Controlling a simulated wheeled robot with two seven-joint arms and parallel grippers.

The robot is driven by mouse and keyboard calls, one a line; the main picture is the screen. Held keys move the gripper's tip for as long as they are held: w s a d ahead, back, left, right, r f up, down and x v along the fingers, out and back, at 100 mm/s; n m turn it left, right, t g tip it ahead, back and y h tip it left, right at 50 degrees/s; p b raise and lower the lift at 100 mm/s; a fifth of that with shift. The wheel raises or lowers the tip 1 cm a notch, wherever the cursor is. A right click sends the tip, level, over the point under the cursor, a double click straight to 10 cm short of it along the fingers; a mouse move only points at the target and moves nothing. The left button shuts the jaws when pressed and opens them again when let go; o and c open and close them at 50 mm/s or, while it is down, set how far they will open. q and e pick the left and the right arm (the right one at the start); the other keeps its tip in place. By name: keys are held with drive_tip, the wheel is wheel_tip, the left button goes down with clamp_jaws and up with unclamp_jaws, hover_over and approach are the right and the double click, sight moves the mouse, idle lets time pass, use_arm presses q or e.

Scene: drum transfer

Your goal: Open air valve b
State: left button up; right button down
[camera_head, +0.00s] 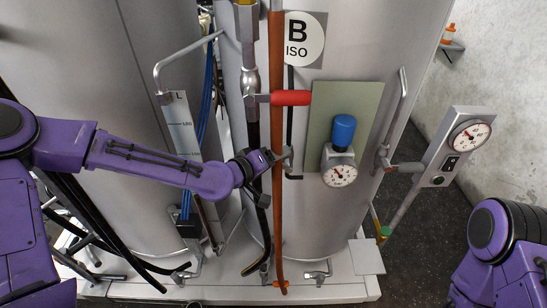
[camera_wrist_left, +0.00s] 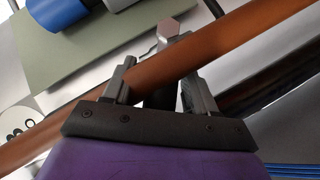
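A valve with a red lever handle (camera_head: 290,98) sits on the vertical line at the left front of the tank marked B; the handle points right. A blue knob (camera_head: 343,130) stands above a round gauge (camera_head: 338,172) on a grey-green panel. Which part is air valve b is not marked. My left gripper (camera_head: 284,158) is at the copper-brown pipe (camera_head: 277,215), below the red handle. In the left wrist view its fingers (camera_wrist_left: 160,85) are spread apart at the pipe (camera_wrist_left: 232,42), with a dark piece between them. I cannot tell whether they touch it.
A grey-green panel (camera_head: 372,103) is right of the pipe. A bent metal handle (camera_head: 396,105) and a gauge box (camera_head: 455,147) stand farther right. Black hoses and blue lines (camera_head: 208,90) run left of the pipe. My right arm shows at the lower right, its gripper out of view.

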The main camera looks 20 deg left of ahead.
use_arm(q)
drive_tip(key=shift+s+a, duration=0.15)
drive_tip(key=shift+s, duration=0.05)
drive_tip(key=v, duration=1)
drive_tip(key=shift+b, duration=0.3)
drive_tip(key=shift+r, duration=0.1)
